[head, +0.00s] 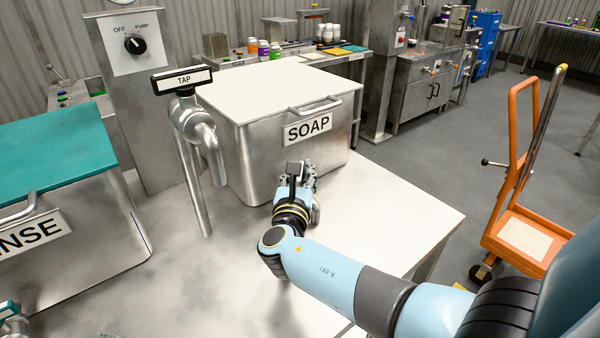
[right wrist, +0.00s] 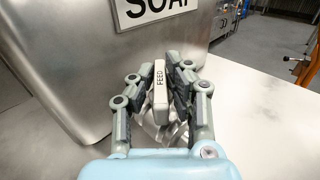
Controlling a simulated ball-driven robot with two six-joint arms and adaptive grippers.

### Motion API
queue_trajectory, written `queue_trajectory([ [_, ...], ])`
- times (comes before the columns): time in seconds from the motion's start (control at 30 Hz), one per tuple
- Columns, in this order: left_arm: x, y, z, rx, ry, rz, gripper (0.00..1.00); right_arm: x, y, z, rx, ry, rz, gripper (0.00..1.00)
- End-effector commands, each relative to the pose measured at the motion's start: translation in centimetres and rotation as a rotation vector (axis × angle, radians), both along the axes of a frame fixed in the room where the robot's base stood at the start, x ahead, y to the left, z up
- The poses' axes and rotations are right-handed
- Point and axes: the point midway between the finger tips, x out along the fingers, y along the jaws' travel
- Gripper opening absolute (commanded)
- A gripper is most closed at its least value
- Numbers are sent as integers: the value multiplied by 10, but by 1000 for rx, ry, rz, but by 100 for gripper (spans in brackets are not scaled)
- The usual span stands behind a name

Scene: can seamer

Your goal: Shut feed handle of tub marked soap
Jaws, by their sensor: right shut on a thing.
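The soap tub (head: 300,160) is a steel box with a white lid and a SOAP label, standing on the steel table. The label also shows at the top of the right wrist view (right wrist: 160,8). The feed handle (right wrist: 160,88) is a pale upright bar marked FEED, low on the tub's front. My right gripper (head: 301,176) is at the tub's lower front, shut on the feed handle, with fingers on both sides of it. The valve body below the handle is mostly hidden by the fingers.
A tub with a teal lid (head: 50,150), its label partly cut off as NSE, stands at the left. A tap (head: 190,110) on a pipe stands between the tubs. A pump switch (head: 134,43) is behind. The table (head: 400,205) is clear right of the soap tub.

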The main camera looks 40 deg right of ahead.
Motion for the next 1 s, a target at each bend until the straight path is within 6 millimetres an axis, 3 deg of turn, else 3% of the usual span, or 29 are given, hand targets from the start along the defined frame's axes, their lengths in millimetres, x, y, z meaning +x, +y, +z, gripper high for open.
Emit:
queue_trajectory([
  [0.03, 0, 0, 0, 0, 0, 0, 44, 0, 0, 0, 0, 0, 0, 15],
  [0.2, 0, 0, 0, 0, 0, 0, 44, 0, 0, 0, 0, 0, 0, 35],
  [0.53, -2, 1, 0, 1, 2, 0, 44, -4, 5, 0, 1, -1, 1, 35],
  [0.83, -1, 0, 0, 0, 0, 0, 44, -36, 45, -1, 4, 0, 0, 35],
  [1.0, 0, 0, 0, 0, 0, 0, 44, -46, 57, 0, 1, 0, 1, 35],
])
